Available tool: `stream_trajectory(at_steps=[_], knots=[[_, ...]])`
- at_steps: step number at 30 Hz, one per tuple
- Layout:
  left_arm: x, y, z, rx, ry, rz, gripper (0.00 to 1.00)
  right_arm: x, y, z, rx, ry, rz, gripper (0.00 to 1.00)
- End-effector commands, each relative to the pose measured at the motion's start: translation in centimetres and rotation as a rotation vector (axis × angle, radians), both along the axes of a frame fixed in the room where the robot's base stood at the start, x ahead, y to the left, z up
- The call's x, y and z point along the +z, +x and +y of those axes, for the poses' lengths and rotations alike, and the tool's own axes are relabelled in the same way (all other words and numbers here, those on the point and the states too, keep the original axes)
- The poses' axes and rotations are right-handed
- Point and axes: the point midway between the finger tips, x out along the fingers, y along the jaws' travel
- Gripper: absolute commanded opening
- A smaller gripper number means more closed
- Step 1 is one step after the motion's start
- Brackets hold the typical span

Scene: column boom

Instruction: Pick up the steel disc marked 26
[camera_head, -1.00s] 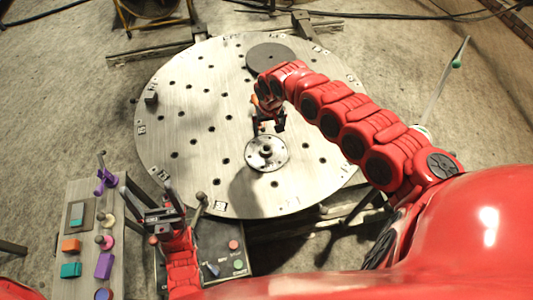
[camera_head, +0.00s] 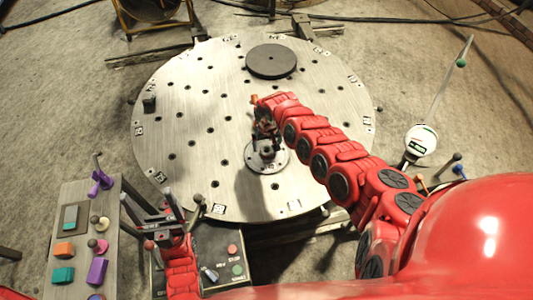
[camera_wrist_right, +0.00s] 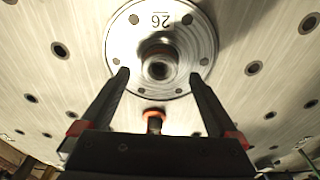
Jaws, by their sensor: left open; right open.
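The steel disc marked 26 (camera_head: 281,162) lies flat on the round drilled table, with my right arm partly covering it in the head view. The right wrist view shows the disc (camera_wrist_right: 118,38) with its number upside down, a ring of holes and a raised central hub. My right gripper (camera_wrist_right: 160,78) is open, its two fingers apart on either side of the hub's line. I cannot tell how far the fingertips are above the disc. In the head view my right gripper (camera_head: 267,148) is over the hub. My left gripper (camera_head: 163,190) is open and empty at the table's front left.
The round table (camera_head: 195,100) also carries a dark disc (camera_head: 271,61) at the back and a small dark block (camera_head: 149,101) at the left. A side bench (camera_head: 72,195) with coloured blocks stands left. A control box (camera_head: 222,262) is in front. A white gauge (camera_head: 420,141) stands right.

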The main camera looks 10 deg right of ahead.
Motion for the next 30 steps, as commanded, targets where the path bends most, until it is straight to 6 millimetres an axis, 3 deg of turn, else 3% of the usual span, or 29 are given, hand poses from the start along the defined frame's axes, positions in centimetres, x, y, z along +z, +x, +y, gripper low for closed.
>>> stream_trajectory(at_steps=[6, 17, 30], knots=[[-0.9, 0.0, 0.0, 0.000, 0.000, 0.000, 0.85, -2.6, 0.3, 0.1, 0.001, 0.000, 0.001, 0.95], [-1.0, 0.0, 0.0, 0.000, 0.000, 0.000, 0.85, -3.0, 0.5, 0.0, -0.001, 0.000, -0.002, 0.95], [-1.0, 0.0, 0.0, 0.000, 0.000, 0.000, 0.85, -3.0, 0.4, 0.0, -0.001, 0.000, -0.001, 0.16]])
